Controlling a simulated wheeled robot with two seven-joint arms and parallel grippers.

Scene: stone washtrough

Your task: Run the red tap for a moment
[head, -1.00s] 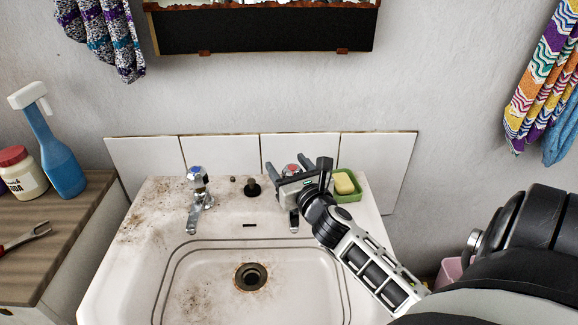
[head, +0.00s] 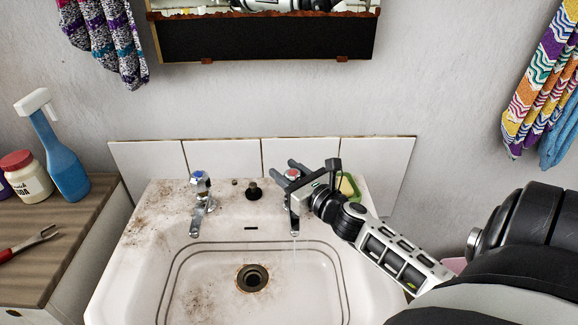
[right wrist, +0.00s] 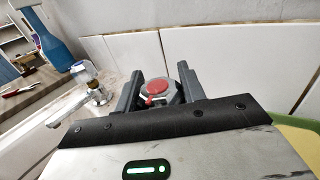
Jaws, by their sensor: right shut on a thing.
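The red tap (head: 291,174) stands at the right of the basin's back ledge. My right gripper (head: 284,174) is shut on its handle. In the right wrist view, the red-capped handle (right wrist: 149,76) sits between the two fingers of the right gripper (right wrist: 155,88). The spout's upper part is partly hidden by the gripper. My left gripper is not in view.
The blue tap (head: 201,188) stands to the left on the washbasin (head: 150,250). A soap dish (head: 349,190) lies just right of my gripper. A wooden counter (head: 55,235) at the left holds a spray bottle (head: 58,155), a jar (head: 25,178) and a red-handled fork (head: 30,243).

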